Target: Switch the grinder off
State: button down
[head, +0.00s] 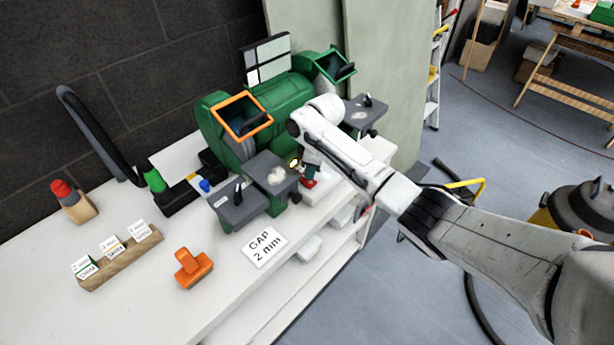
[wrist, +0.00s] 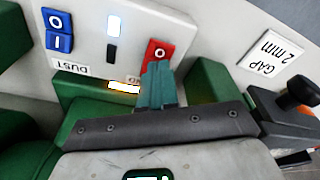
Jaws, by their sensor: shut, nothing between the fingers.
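The green bench grinder (head: 285,98) stands on the white bench, with an orange-framed eye shield on its left wheel. In the wrist view a pale switch panel (wrist: 185,35) carries a red rocker switch (wrist: 159,50), with an "O" visible at one end. My gripper (wrist: 157,80) is shut, its teal fingertips at the red switch and covering its other end. I cannot tell whether they touch it. In the head view my gripper (head: 308,172) is small and close to the grinder's front, by a red patch. The rocker's tilt is unclear.
A blue "DUST" switch (wrist: 58,32) marked O and I sits on the same panel, beside a lit white indicator (wrist: 113,26). Grey tool rests (head: 272,172) jut out near my gripper. A "GAP 2 mm" card (head: 264,246) and an orange block (head: 193,268) lie on the bench.

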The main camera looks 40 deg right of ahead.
aim_at(310, 183)
notch_tip(310, 183, up, 5)
jog(key=p, duration=0.4)
jog(key=shift+r, duration=0.15)
dwell(0.5)
